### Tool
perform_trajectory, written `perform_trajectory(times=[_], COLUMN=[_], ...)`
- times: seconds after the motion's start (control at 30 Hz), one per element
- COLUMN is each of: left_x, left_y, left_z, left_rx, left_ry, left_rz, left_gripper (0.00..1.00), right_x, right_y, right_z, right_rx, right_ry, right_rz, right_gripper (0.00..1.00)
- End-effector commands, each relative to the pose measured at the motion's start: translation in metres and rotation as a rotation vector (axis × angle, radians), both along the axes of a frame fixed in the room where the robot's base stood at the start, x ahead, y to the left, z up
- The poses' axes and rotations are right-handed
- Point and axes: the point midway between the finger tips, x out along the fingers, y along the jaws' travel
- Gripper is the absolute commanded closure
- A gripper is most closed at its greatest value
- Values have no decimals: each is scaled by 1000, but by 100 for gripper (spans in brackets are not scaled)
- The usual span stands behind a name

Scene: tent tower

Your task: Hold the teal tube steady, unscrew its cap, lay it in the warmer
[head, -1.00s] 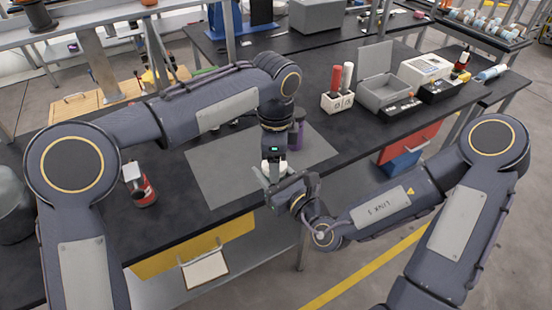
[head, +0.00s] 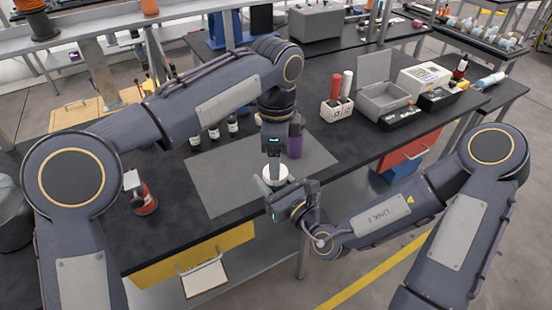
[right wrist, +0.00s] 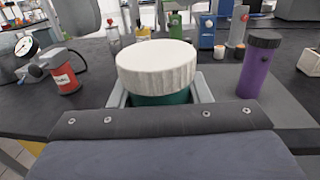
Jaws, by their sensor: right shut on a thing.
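The teal tube (right wrist: 160,98) stands upright between the fingers of my right gripper (head: 280,186), which is shut on it. Its wide white ribbed cap (right wrist: 157,66) sits on top; the cap also shows in the head view (head: 267,180). My left gripper (head: 273,167) points down just above the cap. It is seen edge-on, so its opening is unclear, and it does not show in the right wrist view. A grey box with a raised lid (head: 385,101), which may be the warmer, stands at the back right of the bench.
A purple tube (head: 295,143) stands on the grey mat (head: 222,182) behind the held tube. A white holder (head: 336,110) carries a red and a white tube. Small dark bottles (head: 214,132) stand behind the mat. A red can (head: 145,200) is at the left.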

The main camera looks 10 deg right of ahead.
Motion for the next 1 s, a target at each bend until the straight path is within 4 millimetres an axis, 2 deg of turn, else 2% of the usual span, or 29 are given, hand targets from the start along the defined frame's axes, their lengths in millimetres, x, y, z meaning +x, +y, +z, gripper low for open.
perform_trajectory(times=[0.17, 0.4, 0.6, 0.77, 1.0], left_x=[0, 1, 2, 2, 1], left_y=[0, 0, 0, 1, 1], left_z=[6, 28, 41, 28, -11], left_rx=[15, 18, 3, 4, 4], left_ry=[5, 4, -2, -1, 0], left_rz=[121, 429, 568, 585, 584], left_gripper=[33, 33, 33, 33, 33], right_x=[0, -1, -1, -1, -1], right_y=[1, 1, 1, 1, 1], right_z=[1, 1, 1, 1, 1], right_rx=[0, 0, 0, 0, 0], right_ry=[-1, -1, -1, -1, -1], right_rz=[2, 3, 4, 4, 4], right_gripper=[100, 100, 100, 100, 100])
